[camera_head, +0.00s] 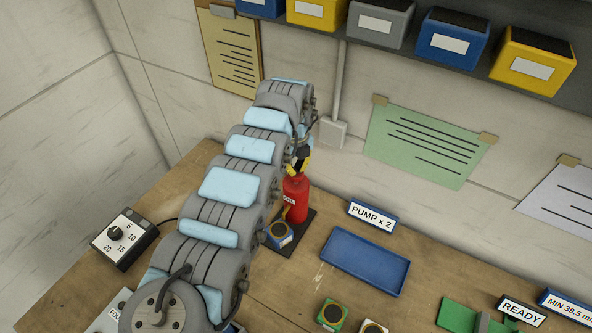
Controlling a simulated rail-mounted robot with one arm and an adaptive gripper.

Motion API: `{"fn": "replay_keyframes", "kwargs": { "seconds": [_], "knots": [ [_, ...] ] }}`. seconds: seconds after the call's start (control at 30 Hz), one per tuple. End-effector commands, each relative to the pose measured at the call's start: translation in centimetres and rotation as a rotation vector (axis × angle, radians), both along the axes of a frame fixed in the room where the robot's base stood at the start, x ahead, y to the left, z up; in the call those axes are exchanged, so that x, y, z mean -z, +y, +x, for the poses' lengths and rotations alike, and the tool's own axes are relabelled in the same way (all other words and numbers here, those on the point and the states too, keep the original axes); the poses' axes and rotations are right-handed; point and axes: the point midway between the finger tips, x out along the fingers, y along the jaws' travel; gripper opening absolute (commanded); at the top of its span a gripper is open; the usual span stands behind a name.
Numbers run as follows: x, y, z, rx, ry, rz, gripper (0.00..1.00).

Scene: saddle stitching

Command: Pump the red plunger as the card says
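A red cylindrical body (296,205) with a small white label stands upright on a dark base plate (292,240), partly hidden by my arm. I cannot make out a separate plunger part on it. My gripper (300,168), with yellow and black parts showing, is right at the top of the red body. My arm hides much of the gripper, so its finger opening and any contact are unclear. The card (372,215) reads "PUMP x 2" and stands behind the blue tray.
An empty blue tray (365,260) lies right of the red body. A dial box (124,238) is at left. Green (332,314) and white (373,328) blocks and a "READY" sign (521,310) are near the front.

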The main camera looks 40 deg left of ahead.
Motion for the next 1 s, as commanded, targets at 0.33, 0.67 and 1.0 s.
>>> {"fn": "replay_keyframes", "kwargs": {
  "seconds": [0.33,0.67,1.0],
  "knots": [
    [-2.4,0.0,0.1,0.001,-0.003,0.001,0.00],
    [-3.8,-0.1,0.1,0.001,-0.002,0.000,0.00],
    [-3.7,-0.1,0.1,0.001,-0.001,0.000,0.00]
  ]
}}
